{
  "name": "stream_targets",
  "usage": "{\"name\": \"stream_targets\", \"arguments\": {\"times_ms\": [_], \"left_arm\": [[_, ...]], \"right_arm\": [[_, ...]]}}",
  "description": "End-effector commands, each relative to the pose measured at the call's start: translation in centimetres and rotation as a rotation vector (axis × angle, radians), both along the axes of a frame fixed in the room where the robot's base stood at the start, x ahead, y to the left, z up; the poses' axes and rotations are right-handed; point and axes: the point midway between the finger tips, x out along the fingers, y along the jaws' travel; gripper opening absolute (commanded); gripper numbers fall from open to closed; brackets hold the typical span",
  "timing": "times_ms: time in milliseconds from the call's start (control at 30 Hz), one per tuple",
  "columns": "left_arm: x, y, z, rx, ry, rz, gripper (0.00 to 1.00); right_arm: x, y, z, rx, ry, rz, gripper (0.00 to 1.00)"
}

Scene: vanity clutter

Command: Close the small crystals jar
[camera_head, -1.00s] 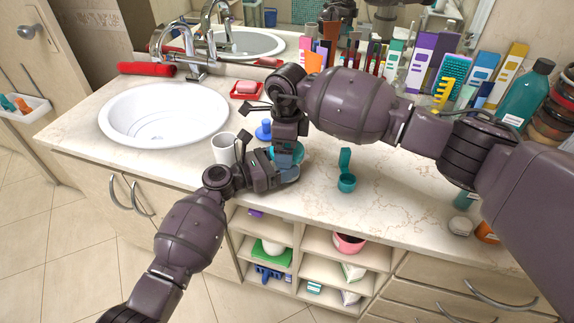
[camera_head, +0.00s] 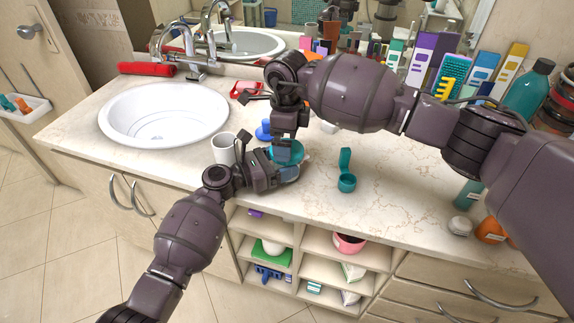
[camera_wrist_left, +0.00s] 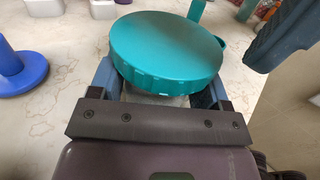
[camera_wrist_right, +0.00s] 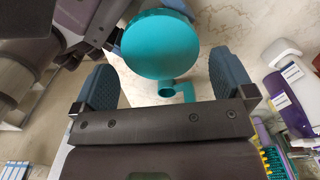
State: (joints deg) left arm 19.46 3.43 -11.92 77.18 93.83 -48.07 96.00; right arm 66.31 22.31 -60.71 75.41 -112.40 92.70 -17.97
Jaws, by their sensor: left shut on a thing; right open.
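The small crystals jar (camera_head: 291,173) is held in my left gripper (camera_head: 279,176), just above or at the counter; I cannot tell which. A round teal lid (camera_wrist_left: 165,48) sits over the jar's pale body in the left wrist view, and the fingers are on either side below it. I cannot tell whether the lid is fully seated. My right gripper (camera_head: 284,150) points down at the lid from above. In the right wrist view its fingers are spread apart, with the teal lid (camera_wrist_right: 160,43) beyond them and nothing held.
A white cup (camera_head: 223,148) and a blue stand (camera_head: 264,131) are left of the grippers. A teal scoop-like holder (camera_head: 347,182) stands to the right on clear counter. The sink (camera_head: 163,113) is at left; boxes and a teal bottle (camera_head: 528,90) line the back right.

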Motion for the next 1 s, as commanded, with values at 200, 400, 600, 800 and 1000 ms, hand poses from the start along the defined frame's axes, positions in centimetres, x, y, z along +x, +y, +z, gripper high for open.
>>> {"name": "stream_targets", "arguments": {"times_ms": [200,400,600,800,1000], "left_arm": [[0.0,0.0,0.0,0.0,0.001,-0.001,0.04],[0.0,-0.1,0.0,0.0,0.001,-0.001,0.04],[0.0,-0.1,0.0,0.0,0.001,-0.001,0.04],[0.0,-0.1,0.0,0.0,0.001,-0.002,0.04],[0.0,-0.1,0.0,-0.001,0.0,-0.002,0.04]], "right_arm": [[0.0,0.0,1.8,0.0,-0.001,0.0,1.0],[0.0,0.0,1.8,0.0,0.0,0.0,1.0],[0.1,0.0,2.9,-0.001,-0.007,0.071,1.0],[0.1,0.0,4.8,-0.002,-0.007,0.226,1.0],[0.0,0.0,5.4,0.0,-0.002,0.278,1.0]]}}
